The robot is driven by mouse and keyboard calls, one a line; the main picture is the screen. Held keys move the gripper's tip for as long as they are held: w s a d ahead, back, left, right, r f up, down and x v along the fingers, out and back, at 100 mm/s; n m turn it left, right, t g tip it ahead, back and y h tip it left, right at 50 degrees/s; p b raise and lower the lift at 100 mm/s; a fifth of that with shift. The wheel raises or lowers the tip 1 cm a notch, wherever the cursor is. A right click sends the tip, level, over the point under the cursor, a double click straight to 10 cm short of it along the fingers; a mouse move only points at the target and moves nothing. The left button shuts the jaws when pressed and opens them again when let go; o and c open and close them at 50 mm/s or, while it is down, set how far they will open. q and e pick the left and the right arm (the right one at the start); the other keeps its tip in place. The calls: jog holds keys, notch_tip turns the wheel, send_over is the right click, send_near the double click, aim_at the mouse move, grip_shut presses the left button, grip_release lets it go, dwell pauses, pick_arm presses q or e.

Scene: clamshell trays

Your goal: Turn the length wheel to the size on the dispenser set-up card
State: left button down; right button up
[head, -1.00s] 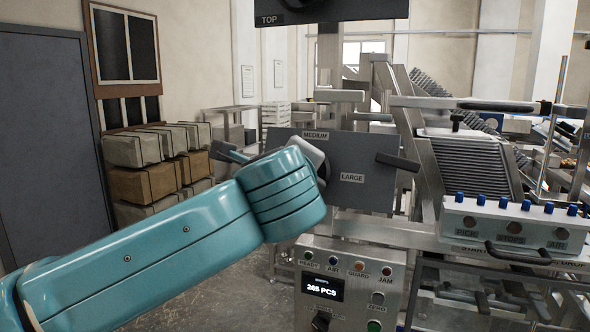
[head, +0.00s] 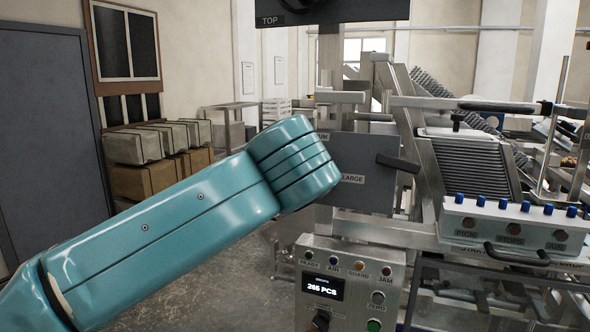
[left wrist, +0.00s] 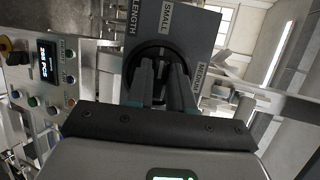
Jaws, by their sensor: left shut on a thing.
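The grey length plate (head: 372,145) stands on the machine frame in the head view. Its LARGE label shows beside my arm, and MEDIUM is mostly covered. In the left wrist view the plate (left wrist: 188,30) carries the labels LENGTH, SMALL and MEDIUM around the dark round length wheel (left wrist: 160,48). My left gripper (left wrist: 163,70) is shut on the wheel, its two fingers reaching over it. My left arm hides the wheel and the fingers in the head view. I cannot tell which size the wheel points to. My right gripper is not in view. No readable set-up card shows.
A control panel (head: 350,285) below the plate reads 265 PCS. A dark handle (head: 398,162) sticks out at the plate's right. A button box (head: 512,222) and ribbed chute (head: 475,170) stand further right. Stacked packs (head: 150,150) are at the left. The floor between is clear.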

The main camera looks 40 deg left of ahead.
pick_arm(q)
jog(key=c, duration=1)
grip_release()
jog(key=b+v, duration=0.1)
jog(key=v, duration=1.5)
jog(key=shift+s, duration=0.2)
